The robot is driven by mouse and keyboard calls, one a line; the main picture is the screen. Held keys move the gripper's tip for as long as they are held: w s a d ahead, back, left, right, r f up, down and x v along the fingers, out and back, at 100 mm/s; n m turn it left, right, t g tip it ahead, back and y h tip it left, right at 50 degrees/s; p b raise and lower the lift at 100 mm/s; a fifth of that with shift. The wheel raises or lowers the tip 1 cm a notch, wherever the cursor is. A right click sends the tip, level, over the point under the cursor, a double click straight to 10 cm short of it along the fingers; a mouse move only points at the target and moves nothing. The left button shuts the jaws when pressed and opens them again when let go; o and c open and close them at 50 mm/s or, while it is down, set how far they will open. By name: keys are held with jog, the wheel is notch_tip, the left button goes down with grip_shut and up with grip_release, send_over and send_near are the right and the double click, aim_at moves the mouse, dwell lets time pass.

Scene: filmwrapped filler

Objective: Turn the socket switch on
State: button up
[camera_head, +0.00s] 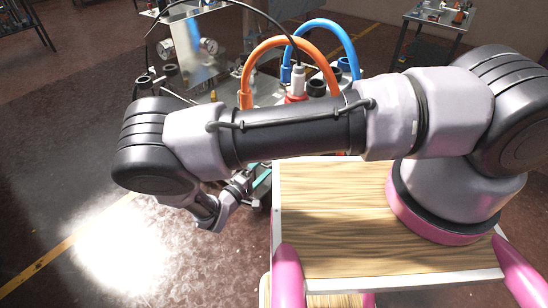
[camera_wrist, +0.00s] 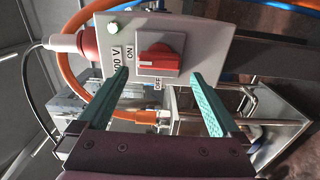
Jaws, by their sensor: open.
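The socket switch is a red rotary knob (camera_wrist: 157,60) on a light grey panel (camera_wrist: 205,30) in the wrist view. My gripper (camera_wrist: 163,83) is open, with one teal finger on each side below the knob. The fingers look apart from the knob. In the head view my gripper (camera_head: 258,182) is partly hidden behind my arm, and the knob is not visible.
A red and white plug (camera_wrist: 75,43) with a black cable sits left of the panel. Orange (camera_head: 262,50) and blue (camera_head: 318,27) hoses arch over the machine. Metal frames (camera_wrist: 270,120) and an orange hose lie behind and below the panel. Open floor (camera_head: 100,230) lies left.

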jog(key=shift+v, duration=1.65)
jog(key=w+d+r+m+g+y, duration=0.25)
jog(key=d+r+g, duration=0.2)
jog(key=r, duration=0.65)
jog(key=w+d+r+m+g+y, duration=0.1)
jog(key=w+d+r+m+g, duration=0.4)
jog(key=r, duration=0.6)
jog(key=w+d+r+m+g+y, duration=0.2)
jog(key=r+g, duration=0.4)
jog(key=r, duration=0.4)
jog(key=s+d+r+m+t+y, duration=0.2)
jog(key=s+d+r, duration=0.4)
jog(key=d+r, duration=0.3)
jog(key=s+d+r+m+t+y, duration=0.3)
jog(key=s+d+r+t+y, duration=0.2)
jog(key=r, duration=1)
jog(key=shift+s+d+r+t, duration=0.4)
jog(key=shift+s+d+t, duration=0.3)
jog(key=shift+d, duration=1.15)
jog(key=shift+y, duration=0.25)
